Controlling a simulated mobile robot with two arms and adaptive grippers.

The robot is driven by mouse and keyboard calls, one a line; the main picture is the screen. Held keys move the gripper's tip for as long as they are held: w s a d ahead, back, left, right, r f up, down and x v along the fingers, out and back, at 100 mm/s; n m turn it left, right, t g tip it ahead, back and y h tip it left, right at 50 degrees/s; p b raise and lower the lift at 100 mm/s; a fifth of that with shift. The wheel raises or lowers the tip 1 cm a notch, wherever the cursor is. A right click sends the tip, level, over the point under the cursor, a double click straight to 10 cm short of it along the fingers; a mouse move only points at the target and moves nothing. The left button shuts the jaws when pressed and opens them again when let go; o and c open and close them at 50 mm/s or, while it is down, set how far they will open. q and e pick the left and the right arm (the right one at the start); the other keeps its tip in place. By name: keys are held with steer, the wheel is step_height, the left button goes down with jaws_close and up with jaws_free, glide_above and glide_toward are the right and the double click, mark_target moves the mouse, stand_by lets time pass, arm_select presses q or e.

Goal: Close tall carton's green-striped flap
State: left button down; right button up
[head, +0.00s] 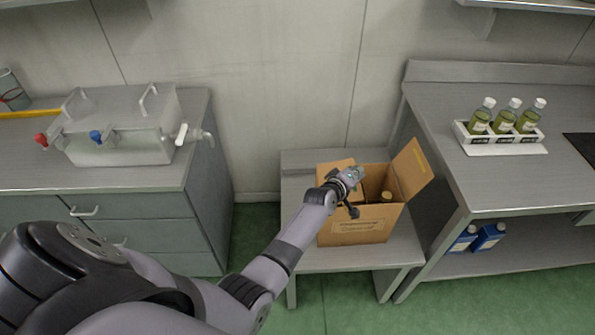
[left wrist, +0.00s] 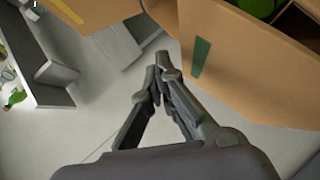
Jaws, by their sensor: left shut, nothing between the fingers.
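The tall carton (head: 355,228) is a brown box on a low grey bench, open at the top, with bottles (head: 386,197) inside. The green-striped flap (left wrist: 245,65) shows in the left wrist view as a brown panel with a dark green stripe (left wrist: 200,57). In the head view I cannot make out that stripe; my arm hides part of the carton's top. Another flap (head: 411,172) stands up and outward at the right, with a yellow stripe. My left gripper (head: 354,190) is over the carton's opening, shut and empty. In the left wrist view its fingertips (left wrist: 162,66) are just left of the green stripe; contact is unclear.
The low bench (head: 385,258) stands between a cabinet with a steel tank (head: 120,125) on the left and a steel table (head: 490,185) on the right. Several things stand there, including a white rack (head: 499,137) of bottles. Blue containers (head: 488,237) are on the lower shelf.

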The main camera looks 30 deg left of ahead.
arm_select(q)
steer(key=shift+w+d+f+b, duration=0.15)
steer(key=shift+f+b, duration=0.1)
steer(key=shift+f, duration=0.3)
steer(key=shift+w+d+f+b, duration=0.1)
steer(key=shift+f+b, duration=0.1)
steer(key=shift+f, duration=0.35)
steer(key=shift+w+d+f, duration=0.1)
steer(key=shift+f, duration=0.15)
steer(key=shift+d+f, duration=0.1)
arm_select(e)
steer(key=shift+a+f, duration=0.3)
steer(key=shift+f, duration=0.45)
steer(key=shift+r, duration=0.1)
arm_select(q)
steer(key=shift+r+p, duration=0.6)
steer(key=shift+r, duration=0.2)
arm_select(e)
steer(key=shift+a+r, duration=0.1)
steer(key=shift+r, duration=0.6)
arm_select(q)
steer(key=shift+r, duration=0.1)
